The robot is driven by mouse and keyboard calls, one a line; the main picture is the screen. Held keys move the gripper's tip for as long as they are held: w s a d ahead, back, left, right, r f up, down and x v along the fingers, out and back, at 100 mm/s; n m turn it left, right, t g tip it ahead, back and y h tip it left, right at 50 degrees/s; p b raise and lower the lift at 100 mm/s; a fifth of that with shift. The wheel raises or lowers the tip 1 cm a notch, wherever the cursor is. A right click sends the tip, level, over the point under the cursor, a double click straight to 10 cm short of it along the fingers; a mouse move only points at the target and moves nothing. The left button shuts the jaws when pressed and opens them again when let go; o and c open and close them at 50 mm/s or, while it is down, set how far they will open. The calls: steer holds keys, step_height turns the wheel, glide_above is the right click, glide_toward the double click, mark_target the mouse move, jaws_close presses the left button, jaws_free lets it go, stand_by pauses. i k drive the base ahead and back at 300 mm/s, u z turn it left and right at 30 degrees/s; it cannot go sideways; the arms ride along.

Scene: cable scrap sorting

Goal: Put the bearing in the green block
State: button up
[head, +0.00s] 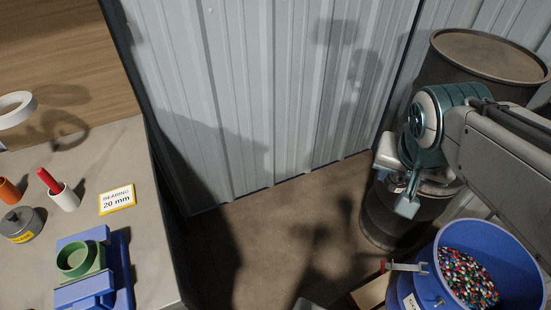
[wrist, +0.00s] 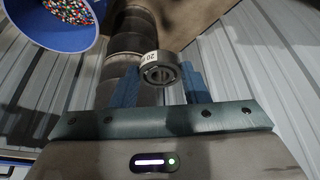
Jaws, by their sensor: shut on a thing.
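A green block (head: 96,262) with a round green cup (head: 76,259) on it sits in a blue fixture (head: 125,280) at the front of the bench on the left. The cup looks empty from above. My gripper (head: 396,192) is far to the right of the bench, over the floor by the dark drums. In the wrist view, my gripper's blue fingers (wrist: 158,84) are shut on the bearing (wrist: 160,70), a dark round piece with a white label partly reading 20. In the head view the bearing is mostly hidden by my gripper.
On the bench (head: 110,155) are a sign reading BEARING 20 mm (head: 117,200), a white cup (head: 66,200) with a red stick, an orange cylinder (head: 8,190) and a grey can (head: 22,228). A blue bin (head: 428,285) of coloured pellets stands right. Open floor (head: 290,235) lies between.

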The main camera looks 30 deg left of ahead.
mark_target(78, 262)
steer(key=u, duration=1.5)
steer(key=i, duration=2.15)
steer(key=u, duration=3.3)
